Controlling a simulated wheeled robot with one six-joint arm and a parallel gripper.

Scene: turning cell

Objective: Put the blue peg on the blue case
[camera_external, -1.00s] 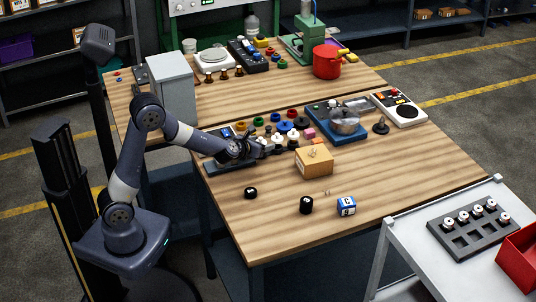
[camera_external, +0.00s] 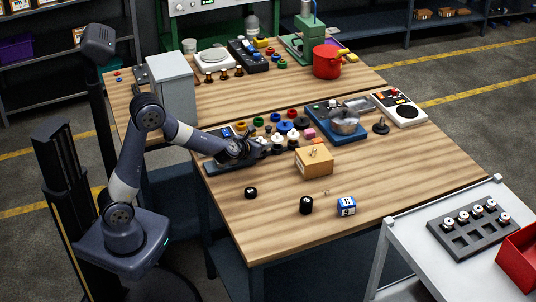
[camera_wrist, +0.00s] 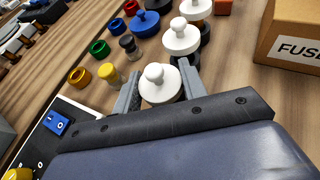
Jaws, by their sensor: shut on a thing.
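My gripper (camera_external: 268,148) is low over the table among several knobbed pegs. In the wrist view its two fingers (camera_wrist: 160,88) are on either side of a white peg (camera_wrist: 158,76) with a round knob, and are shut on it. A blue peg (camera_wrist: 146,23) with a similar knob stands apart, beyond the fingers; it also shows in the external view (camera_external: 284,127). A blue cube-like block (camera_external: 346,207) with white lettered faces sits near the table's front edge. I cannot tell whether it is the blue case.
More white pegs (camera_wrist: 182,37) and small colored rings (camera_wrist: 99,49) crowd the space ahead. A cardboard box (camera_external: 314,160) stands right of my gripper. A black cylinder (camera_external: 306,205) and a smaller black piece (camera_external: 250,192) stand in front. The wooden table's (camera_external: 400,175) right part is clear.

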